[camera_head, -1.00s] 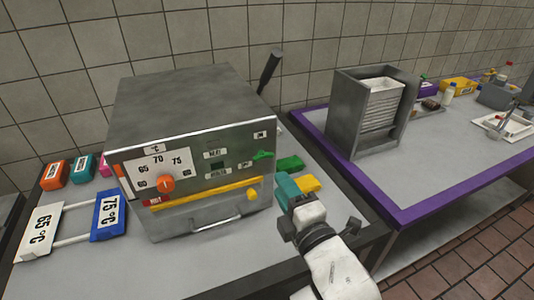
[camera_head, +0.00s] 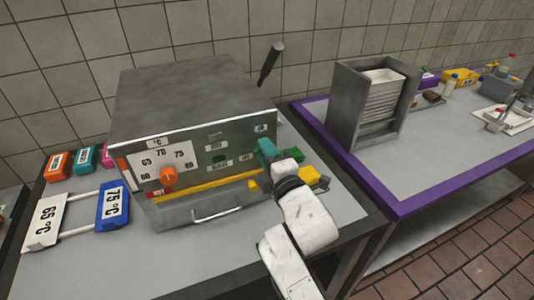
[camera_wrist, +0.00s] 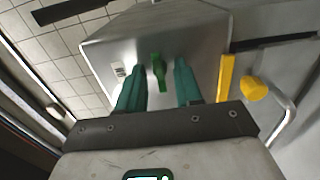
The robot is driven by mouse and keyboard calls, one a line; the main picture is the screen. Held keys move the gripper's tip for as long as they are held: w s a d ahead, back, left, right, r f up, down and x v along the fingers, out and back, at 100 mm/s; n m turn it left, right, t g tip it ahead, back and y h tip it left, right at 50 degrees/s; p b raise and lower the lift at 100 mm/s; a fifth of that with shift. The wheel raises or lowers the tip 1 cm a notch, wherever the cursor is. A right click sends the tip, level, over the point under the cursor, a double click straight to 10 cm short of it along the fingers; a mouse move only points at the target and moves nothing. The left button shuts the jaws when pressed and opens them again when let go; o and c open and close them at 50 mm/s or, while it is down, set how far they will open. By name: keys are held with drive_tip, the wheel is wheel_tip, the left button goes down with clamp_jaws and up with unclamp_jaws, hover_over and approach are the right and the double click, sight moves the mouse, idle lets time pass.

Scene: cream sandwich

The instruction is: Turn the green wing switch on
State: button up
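An orange knob (camera_head: 168,176) with temperature labels is on the panel's left. A yellow bar (camera_head: 205,188) and a handle (camera_head: 216,215) run below. Blue (camera_head: 113,206) and white (camera_head: 45,222) 75 and 65 °C plates lie left. A purple-edged table (camera_head: 400,208) stands right.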

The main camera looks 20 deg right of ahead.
clamp_jaws()
drive_tip(key=shift+f+m, duration=0.1)
drive_tip(key=shift+m, duration=0.3)
drive_tip(key=m+b, duration=0.6)
drive_tip(key=m, duration=1)
drive_tip(key=shift+m, duration=0.4)
drive_tip(key=shift+m+b, duration=0.3)
drive_tip(key=shift+o, duration=0.2)
unclamp_jaws()
drive_tip(key=shift+s, duration=0.1)
